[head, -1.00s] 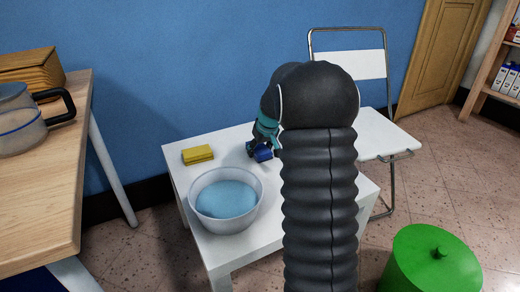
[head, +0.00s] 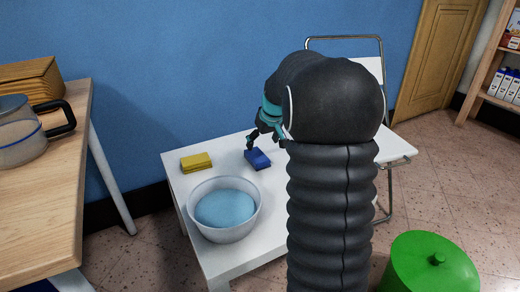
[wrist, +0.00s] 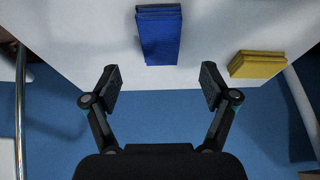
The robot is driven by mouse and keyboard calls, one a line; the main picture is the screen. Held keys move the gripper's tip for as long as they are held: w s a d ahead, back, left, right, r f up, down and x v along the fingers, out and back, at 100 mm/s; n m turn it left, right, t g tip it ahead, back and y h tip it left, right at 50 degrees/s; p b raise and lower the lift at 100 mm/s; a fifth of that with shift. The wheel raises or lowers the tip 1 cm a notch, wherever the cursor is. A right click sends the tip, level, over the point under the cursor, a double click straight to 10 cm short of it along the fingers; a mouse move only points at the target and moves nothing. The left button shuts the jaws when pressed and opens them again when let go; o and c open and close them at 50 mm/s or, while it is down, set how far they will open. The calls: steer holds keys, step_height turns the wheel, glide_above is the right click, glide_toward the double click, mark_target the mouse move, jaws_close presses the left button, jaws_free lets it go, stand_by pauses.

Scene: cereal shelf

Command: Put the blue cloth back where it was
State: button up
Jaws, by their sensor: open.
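The blue cloth (head: 257,159), a folded block, lies on the white table (head: 237,252), to the right of a yellow cloth (head: 196,162). My gripper (head: 266,147) is open and empty just above and behind it. In the wrist view, the blue cloth (wrist: 159,36) lies beyond the two spread fingertips of my gripper (wrist: 160,88), roughly centred between them and apart from both. The yellow cloth (wrist: 257,65) shows at the right there. My arm hides the right part of the table in the head view.
A bowl of blue water (head: 224,205) stands at the table's front. A white folding chair (head: 345,42) is behind right. A green bin (head: 432,268) stands on the floor at the right. A wooden table (head: 45,190) with a pot (head: 22,140) is at the left.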

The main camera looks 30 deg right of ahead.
steer(key=s+a+r, duration=0.5)
steer(key=s+a, duration=0.1)
steer(key=s, duration=0.2)
steer(key=s+a+r, duration=0.4)
steer(key=s+a, duration=0.3)
steer(key=s+a+f, duration=0.2)
steer(key=s+a, duration=0.1)
steer(key=s, duration=0.6)
steer(key=s+a+f+t, duration=0.1)
steer(key=s+a, duration=0.2)
steer(key=s, duration=0.6)
steer(key=shift+s+a+f, duration=0.25)
steer(key=shift+s+f, duration=0.05)
steer(key=shift+f, duration=0.05)
step_height(320, 180, up, 6)
steer(key=p, duration=0.6)
steer(key=shift+f, duration=0.1)
